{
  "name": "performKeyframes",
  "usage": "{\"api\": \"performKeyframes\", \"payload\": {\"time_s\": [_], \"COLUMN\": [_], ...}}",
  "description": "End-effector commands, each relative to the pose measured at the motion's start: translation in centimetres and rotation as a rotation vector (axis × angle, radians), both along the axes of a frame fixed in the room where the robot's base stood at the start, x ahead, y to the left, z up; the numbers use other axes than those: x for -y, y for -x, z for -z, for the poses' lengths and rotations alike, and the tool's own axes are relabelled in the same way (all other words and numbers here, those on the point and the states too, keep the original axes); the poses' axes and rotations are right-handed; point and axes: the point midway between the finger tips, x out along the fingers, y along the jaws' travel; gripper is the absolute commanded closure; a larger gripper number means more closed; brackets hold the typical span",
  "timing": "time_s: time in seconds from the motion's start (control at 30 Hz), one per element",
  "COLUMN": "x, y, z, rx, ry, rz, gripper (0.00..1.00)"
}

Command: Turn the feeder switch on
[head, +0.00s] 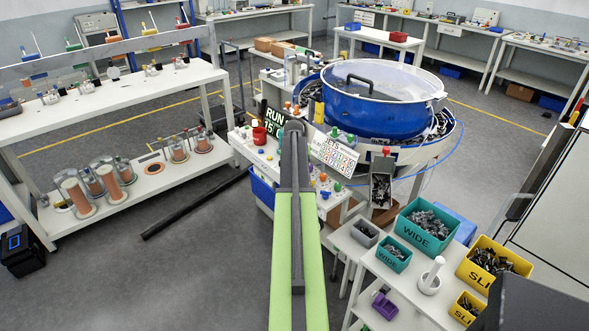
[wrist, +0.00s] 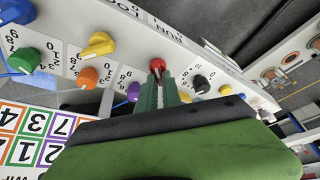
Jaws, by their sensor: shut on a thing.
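In the wrist view, a light control panel (wrist: 120,50) carries several coloured knobs with printed scales. My gripper's green fingers (wrist: 160,88) reach up to a small red knob (wrist: 157,66) and are closed on it. The fingers cover part of the knob, so its exact setting is unclear. Small upside-down lettering stands above it. I cannot read a label naming the feeder switch. In the head view, my arm covers the gripper and the grasped knob at the panel.
Other knobs sit close by: an orange one (wrist: 87,77), a purple one (wrist: 134,91) and a black one (wrist: 201,84). The blue bowl (head: 378,100) stands behind the panel. A white table (head: 400,285) with part bins is at the right.

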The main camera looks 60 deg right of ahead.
Motion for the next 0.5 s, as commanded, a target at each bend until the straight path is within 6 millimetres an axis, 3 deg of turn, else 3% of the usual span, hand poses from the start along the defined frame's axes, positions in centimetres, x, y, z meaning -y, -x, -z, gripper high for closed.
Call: {"api": "performKeyframes", "payload": {"time_s": [0.03,0.07,0.2,0.5], "x": [-0.59,-0.59,-0.47,-0.24], "y": [-0.39,-0.40,-0.31,-0.13], "z": [0.11,0.11,0.09,-0.03], "rx": [0.004,0.004,0.003,0.002], "ry": [-0.013,-0.012,-0.010,-0.007], "rz": [-0.004,-0.004,-0.003,-0.002], "gripper": [1.00,0.87,0.69,0.69]}}
